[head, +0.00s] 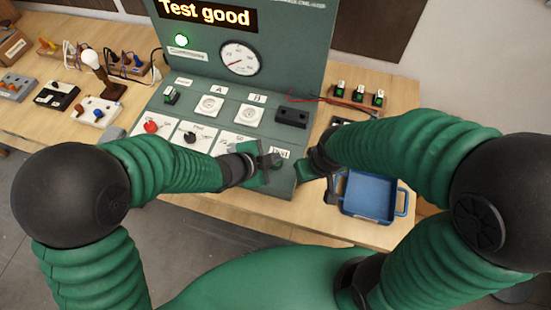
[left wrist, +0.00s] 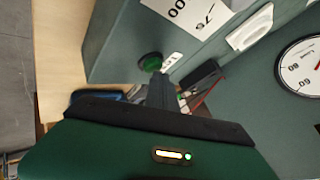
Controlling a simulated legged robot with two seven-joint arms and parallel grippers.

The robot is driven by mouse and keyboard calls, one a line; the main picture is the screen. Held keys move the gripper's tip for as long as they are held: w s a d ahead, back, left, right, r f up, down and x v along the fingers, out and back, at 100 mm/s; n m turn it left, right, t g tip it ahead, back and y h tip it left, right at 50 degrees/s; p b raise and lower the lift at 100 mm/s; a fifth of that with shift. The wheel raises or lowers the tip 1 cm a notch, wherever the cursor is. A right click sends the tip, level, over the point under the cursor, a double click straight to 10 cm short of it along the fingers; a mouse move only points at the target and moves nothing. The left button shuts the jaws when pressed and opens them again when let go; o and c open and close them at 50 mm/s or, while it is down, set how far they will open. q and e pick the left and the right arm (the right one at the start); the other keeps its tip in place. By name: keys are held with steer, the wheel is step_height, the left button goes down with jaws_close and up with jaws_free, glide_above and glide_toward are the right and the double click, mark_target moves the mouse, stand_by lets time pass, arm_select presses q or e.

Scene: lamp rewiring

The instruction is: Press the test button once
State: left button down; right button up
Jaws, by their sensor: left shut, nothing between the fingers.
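The green round test button (left wrist: 150,62) shows in the left wrist view beside a white label, just beyond my left fingertips. My left gripper (head: 270,161) is shut and empty over the front right of the panel, by the "Test" label (head: 281,153). It mostly hides the button in the head view. I cannot tell whether the fingertips touch the button. My right gripper (head: 308,167) is at the bench's right edge; its fingers are unclear.
The panel also carries a red knob (head: 151,127), a black selector (head: 190,137), sockets (head: 209,106) and a gauge (head: 240,58). A blue tray (head: 368,196) lies right of the bench. Lamp parts and a bulb (head: 91,58) stand at the left.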

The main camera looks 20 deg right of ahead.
arm_select(q)
steer(key=shift+r+p, duration=0.4)
steer(key=shift+r, duration=0.25)
step_height(320, 180, up, 5)
steer(key=p, duration=0.5)
steer(key=shift+r, duration=0.1)
stand_by(0.3)
steer(key=w+a+n+t+y+b, duration=0.1)
steer(key=w+a+n+y, duration=0.25)
steer(key=a+n, duration=0.65)
steer(key=s+a+n+g+y, duration=0.1)
steer(key=s+a+n, duration=0.2)
steer(key=a, duration=0.4)
steer(key=s+a+f+n+g+y+b, duration=0.1)
steer(key=s+a+n+y, duration=0.1)
steer(key=s+a+n, duration=0.2)
steer(key=s+a+n+g+y, duration=0.1)
steer(key=s+a+n, duration=0.2)
steer(key=a, duration=0.7)
steer(key=shift+s+a+f+n+b, duration=0.15)
steer(key=shift+s+n+b, duration=0.15)
steer(key=shift+s, duration=0.8)
